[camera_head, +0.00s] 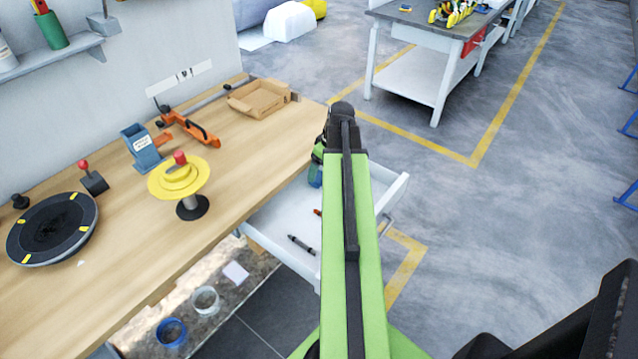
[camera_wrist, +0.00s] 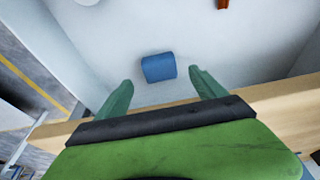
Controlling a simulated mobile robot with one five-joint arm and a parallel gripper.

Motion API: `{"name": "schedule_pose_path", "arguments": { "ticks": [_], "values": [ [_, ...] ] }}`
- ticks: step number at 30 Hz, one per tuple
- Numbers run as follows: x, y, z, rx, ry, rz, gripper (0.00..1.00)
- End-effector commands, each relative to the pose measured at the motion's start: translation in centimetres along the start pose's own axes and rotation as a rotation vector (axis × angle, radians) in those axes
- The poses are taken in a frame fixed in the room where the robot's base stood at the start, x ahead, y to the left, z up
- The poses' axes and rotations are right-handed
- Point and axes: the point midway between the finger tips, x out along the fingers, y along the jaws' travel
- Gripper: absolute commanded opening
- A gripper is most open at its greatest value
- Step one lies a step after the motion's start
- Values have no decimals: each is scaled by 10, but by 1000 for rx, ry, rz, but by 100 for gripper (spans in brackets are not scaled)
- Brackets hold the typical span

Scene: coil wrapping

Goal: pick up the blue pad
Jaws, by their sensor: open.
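The blue pad (camera_wrist: 158,67) is a small rounded block lying on the white floor of the open drawer (camera_head: 275,225). In the wrist view it sits just ahead of my gripper (camera_wrist: 160,82), roughly centred between the two green fingers. The fingers are apart, with nothing held between them. I cannot tell how high they are above the pad. In the head view my arm reaches over the drawer and hides most of the gripper and pad area.
A black pen-like object (camera_head: 302,244) and a small orange piece (camera_wrist: 222,4) also lie in the drawer. The wooden bench (camera_head: 150,255) stands left of the drawer, carrying a yellow spool (camera_head: 180,178), a black disc (camera_head: 52,230) and a cardboard tray (camera_head: 258,98). Open floor lies right.

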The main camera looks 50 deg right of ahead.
Motion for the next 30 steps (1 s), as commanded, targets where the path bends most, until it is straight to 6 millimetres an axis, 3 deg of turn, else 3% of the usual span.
{"name": "schedule_pose_path", "arguments": {
  "ticks": [1,6,13,28,30],
  "values": [
    [17,0,2,-1,0,0,80],
    [42,0,1,0,0,0,80],
    [39,0,0,1,0,0,80],
    [39,0,0,1,0,0,16],
    [39,0,0,1,0,0,15]
  ]
}}
